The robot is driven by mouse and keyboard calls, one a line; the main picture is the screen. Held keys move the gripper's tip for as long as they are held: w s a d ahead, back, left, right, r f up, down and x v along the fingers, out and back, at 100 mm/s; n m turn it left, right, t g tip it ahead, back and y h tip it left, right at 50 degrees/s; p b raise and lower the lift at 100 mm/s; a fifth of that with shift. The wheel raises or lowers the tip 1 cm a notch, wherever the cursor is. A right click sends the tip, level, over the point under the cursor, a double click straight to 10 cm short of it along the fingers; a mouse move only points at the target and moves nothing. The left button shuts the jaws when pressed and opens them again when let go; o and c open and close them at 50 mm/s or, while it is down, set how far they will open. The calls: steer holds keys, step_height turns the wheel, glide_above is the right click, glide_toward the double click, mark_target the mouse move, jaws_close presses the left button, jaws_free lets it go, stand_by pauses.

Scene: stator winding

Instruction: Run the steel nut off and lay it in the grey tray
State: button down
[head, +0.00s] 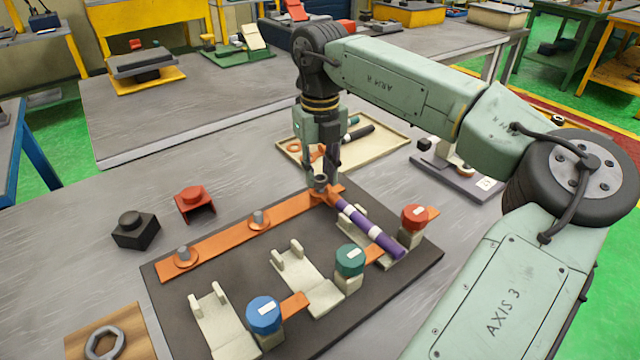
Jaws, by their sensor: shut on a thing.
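My gripper (320,174) points straight down at the far right end of an orange copper bar (222,235). Its fingers are shut on a small dark grey steel nut (320,184), partly hidden by the fingertips. The nut sits at the bar's end post, above the orange lug of a purple cable (368,228) with white bands. Whether it is still threaded there I cannot tell. No tray is clearly grey; a shallow pale tray (392,148) behind the gripper holds an orange ring and dark cable pieces.
The dark base plate (240,290) carries two other studs (183,254), cream cradles, and blue (263,312), green (350,259) and red (414,217) capped posts. A black block (135,230) and red bracket (194,203) stand left. A wooden board with a large hex ring lies front left.

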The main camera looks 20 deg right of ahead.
steer(key=shift+r+p, duration=2.05)
steer(key=shift+r, duration=0.95)
steer(key=shift+s, duration=0.1)
